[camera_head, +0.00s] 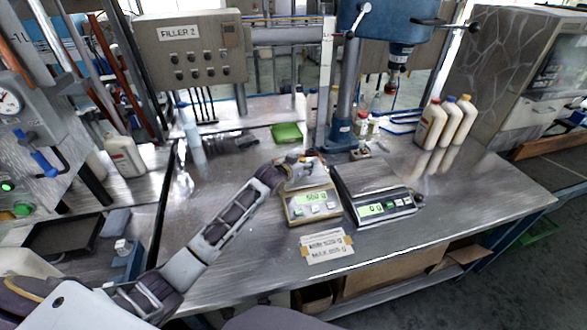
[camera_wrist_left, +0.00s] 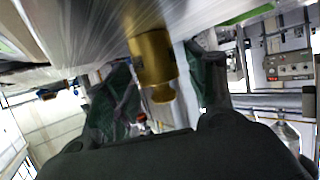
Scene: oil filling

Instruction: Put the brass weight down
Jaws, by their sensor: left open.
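The brass weight (camera_wrist_left: 153,60) shows in the left wrist view, which is upside down. It stands on a bright metal surface, its narrower knob pointing away from that surface. My left gripper (camera_head: 298,164) is over the pan of the beige scale (camera_head: 299,215), which reads what looks like 500 g. In the wrist view the fingers of my left gripper (camera_wrist_left: 163,80) are apart on either side of the weight, with gaps between. In the head view the gripper hides most of the weight. My right gripper is not in view.
A black-framed scale (camera_head: 403,213) reading 0 g sits right of the beige one. A paper label (camera_head: 327,246) lies in front. A green tray (camera_head: 286,132) and a drill-press-like column (camera_head: 346,100) stand behind. Several bottles (camera_head: 430,124) stand at right. The table's right front is clear.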

